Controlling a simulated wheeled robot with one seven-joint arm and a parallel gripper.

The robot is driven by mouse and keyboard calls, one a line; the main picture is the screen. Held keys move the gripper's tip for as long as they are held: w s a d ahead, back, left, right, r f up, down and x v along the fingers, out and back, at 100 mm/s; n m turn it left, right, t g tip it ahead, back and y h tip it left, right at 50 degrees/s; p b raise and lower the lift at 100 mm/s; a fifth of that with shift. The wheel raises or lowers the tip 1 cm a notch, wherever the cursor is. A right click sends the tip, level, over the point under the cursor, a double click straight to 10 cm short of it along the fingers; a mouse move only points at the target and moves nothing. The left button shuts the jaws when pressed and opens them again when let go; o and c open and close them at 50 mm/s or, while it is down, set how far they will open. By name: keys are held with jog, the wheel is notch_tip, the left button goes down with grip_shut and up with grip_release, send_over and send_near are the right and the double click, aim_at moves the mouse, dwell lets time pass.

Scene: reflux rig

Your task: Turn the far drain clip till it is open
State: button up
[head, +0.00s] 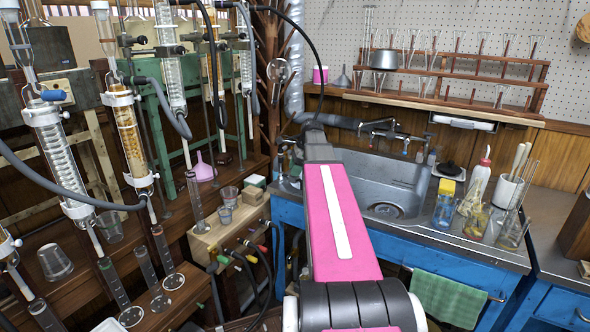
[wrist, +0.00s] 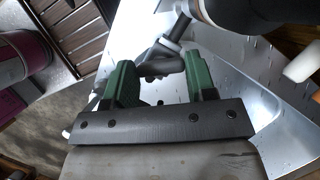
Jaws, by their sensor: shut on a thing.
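In the wrist view my gripper (wrist: 160,82) has two green fingers with a gap between them. A small grey rounded fitting (wrist: 158,66) with a pale stem shows at the fingertips, and the jaws are shut on it. It looks like the drain clip, but its markings and how far it is turned cannot be read. In the head view my pink arm reaches away to the left of the sink (head: 425,177) and hides the gripper and the clip. Bright wet metal lies behind the fingers in the wrist view.
Sink taps (head: 378,128) stand right of my arm. Glass condensers (head: 125,130) with grey hoses and a wooden valve box (head: 225,228) crowd the left. A wash bottle (head: 480,178) and a beaker of tools (head: 508,188) stand on the right counter.

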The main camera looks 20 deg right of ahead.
jog(key=n, duration=0.1)
jog(key=n+g, duration=0.1)
jog(key=n, duration=0.1)
jog(key=shift+w+n, duration=0.2)
jog(key=shift+n, duration=0.1)
jog(key=shift+n+g, duration=0.9)
jog(key=shift+n, duration=0.9)
jog(key=o, duration=0.9)
jog(key=shift+o, duration=0.2)
jog(key=v, duration=1)
jog(key=shift+r, duration=0.4)
jog(key=shift+w, duration=0.15)
